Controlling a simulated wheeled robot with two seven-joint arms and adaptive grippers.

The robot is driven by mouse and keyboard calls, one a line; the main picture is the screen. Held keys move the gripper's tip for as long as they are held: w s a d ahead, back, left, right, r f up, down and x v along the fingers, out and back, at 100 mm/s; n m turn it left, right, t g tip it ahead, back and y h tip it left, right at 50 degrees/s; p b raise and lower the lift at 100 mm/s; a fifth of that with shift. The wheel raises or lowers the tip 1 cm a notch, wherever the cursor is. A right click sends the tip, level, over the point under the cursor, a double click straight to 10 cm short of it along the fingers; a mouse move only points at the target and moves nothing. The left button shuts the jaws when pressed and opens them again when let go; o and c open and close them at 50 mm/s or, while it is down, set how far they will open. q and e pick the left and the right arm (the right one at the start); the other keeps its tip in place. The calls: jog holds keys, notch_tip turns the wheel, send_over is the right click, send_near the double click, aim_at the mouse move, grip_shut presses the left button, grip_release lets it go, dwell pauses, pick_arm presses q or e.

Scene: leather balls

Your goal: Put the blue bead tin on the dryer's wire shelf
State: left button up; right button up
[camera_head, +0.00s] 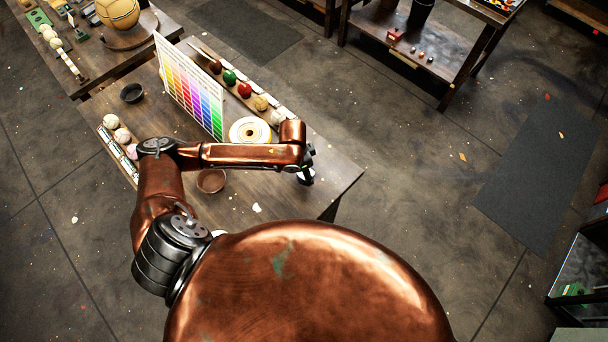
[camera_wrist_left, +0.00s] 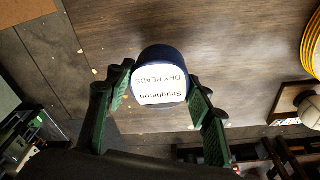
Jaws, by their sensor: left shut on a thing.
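My left gripper (camera_head: 306,166) hangs near the right front edge of the wooden bench. In the left wrist view its green fingers (camera_wrist_left: 162,98) are on either side of the blue bead tin (camera_wrist_left: 158,58), shut on it. The tin has a white label reading "DRY BEADS". In the head view only a small dark bit of the tin (camera_head: 306,179) shows below the gripper. Whether it touches the bench top is hard to tell. My right gripper is out of view. A dark-framed glass-sided unit (camera_head: 578,272) at the right edge may be the dryer; no wire shelf shows clearly.
The wooden bench (camera_head: 335,174) carries a colour chart (camera_head: 190,88), several coloured balls, a yellow-and-white roll (camera_head: 250,130) and a brown bowl (camera_head: 211,181). A dark mat (camera_head: 535,175) lies on the floor at right. Another table (camera_head: 410,45) stands at the back. Open floor lies between.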

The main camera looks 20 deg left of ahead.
pick_arm(q)
jog(key=f, duration=0.4)
jog(key=shift+w+a, duration=0.3)
jog(key=shift+a, duration=0.05)
jog(key=o, duration=1.2)
jog(key=shift+f, duration=0.1)
